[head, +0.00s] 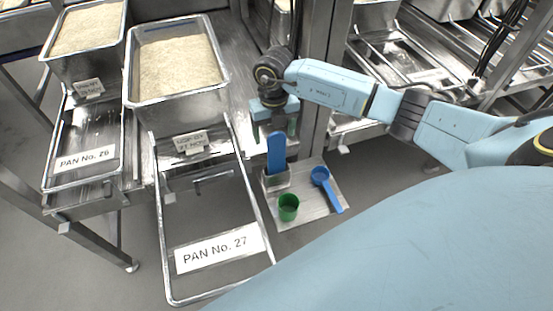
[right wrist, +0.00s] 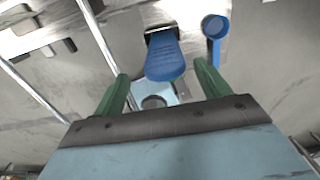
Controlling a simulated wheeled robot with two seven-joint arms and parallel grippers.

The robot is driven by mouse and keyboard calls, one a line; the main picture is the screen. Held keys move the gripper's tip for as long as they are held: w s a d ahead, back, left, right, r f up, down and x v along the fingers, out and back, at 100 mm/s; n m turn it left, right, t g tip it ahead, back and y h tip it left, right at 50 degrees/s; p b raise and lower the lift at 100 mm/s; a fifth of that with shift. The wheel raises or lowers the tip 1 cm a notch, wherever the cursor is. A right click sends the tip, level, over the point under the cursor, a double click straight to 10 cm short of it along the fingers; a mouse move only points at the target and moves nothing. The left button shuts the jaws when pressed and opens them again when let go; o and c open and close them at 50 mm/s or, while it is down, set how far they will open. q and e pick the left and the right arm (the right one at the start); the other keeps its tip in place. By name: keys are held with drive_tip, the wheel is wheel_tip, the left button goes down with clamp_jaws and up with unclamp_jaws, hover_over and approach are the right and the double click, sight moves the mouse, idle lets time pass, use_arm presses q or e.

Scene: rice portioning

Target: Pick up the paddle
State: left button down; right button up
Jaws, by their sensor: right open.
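The blue paddle (head: 276,150) stands upright in a small metal holder (head: 275,181) on a metal tray (head: 310,209). My right gripper (head: 274,129) is directly above the paddle with its green fingers apart and pointing down. In the right wrist view, the paddle (right wrist: 164,60) shows between and just beyond the open fingertips (right wrist: 161,70). Whether a finger touches it cannot be told; nothing is gripped. My left gripper is not in view.
A blue scoop (head: 320,175) and a green cup (head: 288,207) are on the same tray. To the left stand rice pans (head: 178,108) above frames labelled PAN No. 26 (head: 84,160) and PAN No. 27 (head: 218,248). A metal post (head: 322,70) rises close to the right gripper.

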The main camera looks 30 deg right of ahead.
sight(277, 143)
drive_tip(key=f, duration=0.5)
drive_tip(key=shift+s+d+f, duration=0.15)
drive_tip(key=shift+s+d, duration=0.05)
drive_tip(key=shift+d, duration=0.1)
drive_tip(key=c, duration=1)
drive_tip(key=shift+c, duration=0.2)
drive_tip(key=shift+r, duration=0.2)
